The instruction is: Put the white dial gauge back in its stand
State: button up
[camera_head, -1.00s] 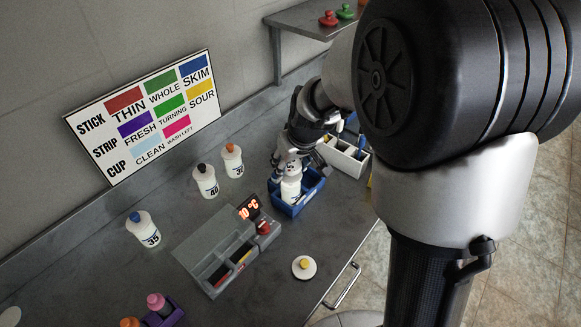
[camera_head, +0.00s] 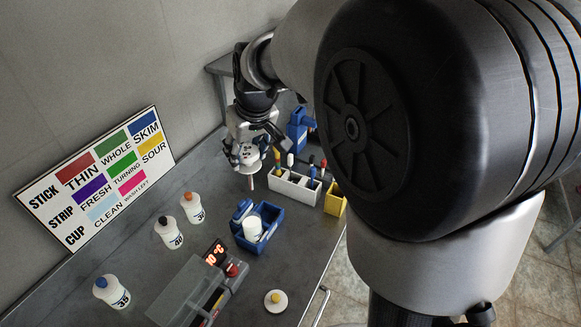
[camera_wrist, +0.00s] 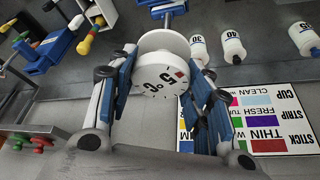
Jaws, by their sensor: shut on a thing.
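The white rack (camera_head: 283,191) has several compartments holding tools with coloured handles. I cannot tell for sure which thing is the gauge's stand.
A blue tray (camera_head: 273,218) holds a white cup (camera_head: 252,229) and a blue-topped item. A yellow box (camera_head: 336,199) stands beside the rack, and a blue device (camera_head: 300,130) behind it. White bottles (camera_head: 112,291) stand at left. A white disc with a yellow knob (camera_head: 276,301) lies in front.

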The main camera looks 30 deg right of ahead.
jog(key=s+d+f+m+h+p, duration=0.15)
jog(key=d+m+p, duration=0.4)
jog(key=d, duration=2.15)
notch_tip(320, 180, down, 20)
jog(key=b, duration=0.4)
jog(key=shift+w+r+h+b, duration=0.2)
jog(key=shift+r+h+b, duration=0.05)
jog(key=shift+h+b, duration=0.1)
jog(key=shift+d, duration=0.1)
jog(key=shift+f, duration=0.15)
jog(key=o, duration=1.1)
jog(key=shift+o, duration=0.2)
